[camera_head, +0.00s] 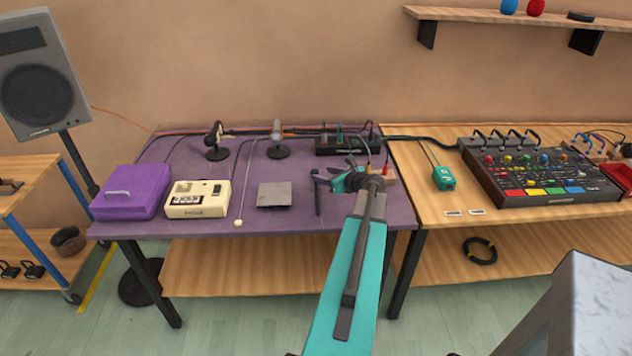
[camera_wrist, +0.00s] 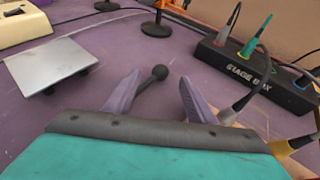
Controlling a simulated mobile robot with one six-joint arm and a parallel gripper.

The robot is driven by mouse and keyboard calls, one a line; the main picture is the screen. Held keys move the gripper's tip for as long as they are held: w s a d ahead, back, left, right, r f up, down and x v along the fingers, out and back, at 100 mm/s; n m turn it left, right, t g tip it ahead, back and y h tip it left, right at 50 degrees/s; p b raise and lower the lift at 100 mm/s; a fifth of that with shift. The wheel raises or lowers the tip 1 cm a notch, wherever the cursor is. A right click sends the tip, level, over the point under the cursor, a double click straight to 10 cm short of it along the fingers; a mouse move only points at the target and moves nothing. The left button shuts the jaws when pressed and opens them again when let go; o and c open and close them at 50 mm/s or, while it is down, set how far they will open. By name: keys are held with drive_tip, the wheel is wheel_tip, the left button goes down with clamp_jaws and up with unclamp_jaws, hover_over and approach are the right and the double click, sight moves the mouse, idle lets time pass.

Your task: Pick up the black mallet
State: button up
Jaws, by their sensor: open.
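The black mallet (camera_wrist: 160,72) lies on the purple tabletop in the wrist view. The rest of the handle is hidden by my gripper. My gripper (camera_wrist: 160,80) is open, with one finger on each side of the mallet and nothing held.
A grey square plate (camera_head: 274,195) lies left of my gripper. A black stage box (camera_wrist: 237,65) with plugs and cables stands close on the right in the wrist view. Microphones on stands (camera_head: 278,140), a cream recorder (camera_head: 198,199) and a purple case (camera_head: 130,192) share the table (camera_head: 300,222).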

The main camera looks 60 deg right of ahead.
sight(317, 172)
drive_tip(key=shift+p+x, duration=0.95)
drive_tip(key=shift+x, duration=1.65)
drive_tip(key=c, duration=1.2)
